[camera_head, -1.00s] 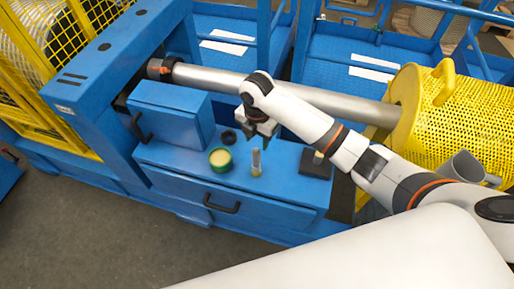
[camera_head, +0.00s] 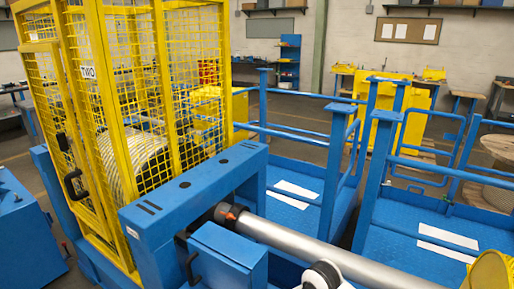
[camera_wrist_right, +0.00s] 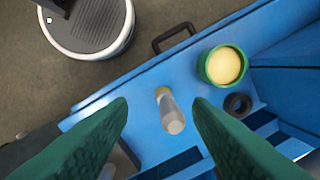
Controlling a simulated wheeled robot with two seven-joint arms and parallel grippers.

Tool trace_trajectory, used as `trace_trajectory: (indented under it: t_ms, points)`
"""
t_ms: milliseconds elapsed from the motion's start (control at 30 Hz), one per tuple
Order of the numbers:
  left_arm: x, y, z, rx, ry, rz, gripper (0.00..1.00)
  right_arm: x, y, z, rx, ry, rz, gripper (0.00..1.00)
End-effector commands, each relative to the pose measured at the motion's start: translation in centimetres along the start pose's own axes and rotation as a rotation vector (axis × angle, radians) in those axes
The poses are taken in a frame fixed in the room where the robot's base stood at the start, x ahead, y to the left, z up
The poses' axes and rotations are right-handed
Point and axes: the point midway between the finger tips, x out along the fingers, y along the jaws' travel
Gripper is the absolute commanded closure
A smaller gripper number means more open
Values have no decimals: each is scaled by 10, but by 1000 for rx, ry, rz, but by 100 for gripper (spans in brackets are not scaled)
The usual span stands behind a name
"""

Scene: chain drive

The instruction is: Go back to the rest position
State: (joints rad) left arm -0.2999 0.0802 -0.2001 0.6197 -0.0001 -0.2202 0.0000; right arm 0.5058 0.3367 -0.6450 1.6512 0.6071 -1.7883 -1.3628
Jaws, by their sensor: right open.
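My right gripper (camera_wrist_right: 160,103) shows in the right wrist view as two dark green fingers, spread apart with nothing held between them. It is above the blue work surface (camera_wrist_right: 140,128). An upright clear-grey cylindrical piece (camera_wrist_right: 171,114) with a tan end shows between the fingers, apart from them and below. In the head view only a white and black joint of my right arm (camera_head: 322,275) shows at the bottom edge; the right gripper is out of that frame. My left arm and gripper are in neither view.
A green round tub (camera_wrist_right: 224,65) with pale yellow contents and a black ring (camera_wrist_right: 238,105) sit on the surface. A dark handle (camera_wrist_right: 173,38) is at its edge. The head view shows a yellow mesh cage (camera_head: 130,100), a steel shaft (camera_head: 300,240) and blue railings (camera_head: 350,130).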

Motion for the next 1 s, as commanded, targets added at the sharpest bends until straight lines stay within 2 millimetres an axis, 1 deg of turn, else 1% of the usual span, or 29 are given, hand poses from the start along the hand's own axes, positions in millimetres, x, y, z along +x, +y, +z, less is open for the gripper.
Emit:
trace_trajectory:
  t_ms: [33, 100, 167, 200, 300, 400, 600, 800, 1000]
  points:
    - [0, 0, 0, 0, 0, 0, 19, 12, 16, 19, 95, -33, -21, 54]
    - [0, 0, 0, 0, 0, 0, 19, 20, 36, 36, 269, -65, -61, 54]
    - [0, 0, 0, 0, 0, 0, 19, 24, 55, 47, 434, -91, -92, 54]
    - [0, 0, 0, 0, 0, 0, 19, 25, 67, 53, 548, -107, -112, 54]
    - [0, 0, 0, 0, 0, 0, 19, 25, 100, 60, 836, -137, -153, 54]
    - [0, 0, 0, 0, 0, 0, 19, 21, 128, 60, 1075, -148, -183, 54]
    - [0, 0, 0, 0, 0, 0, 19, 11, 171, 53, 1403, -145, -227, 54]
    - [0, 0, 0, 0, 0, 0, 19, 0, 207, 45, 1649, -124, -268, 54]
    - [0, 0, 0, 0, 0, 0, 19, -12, 240, 35, 1860, -93, -314, 54]
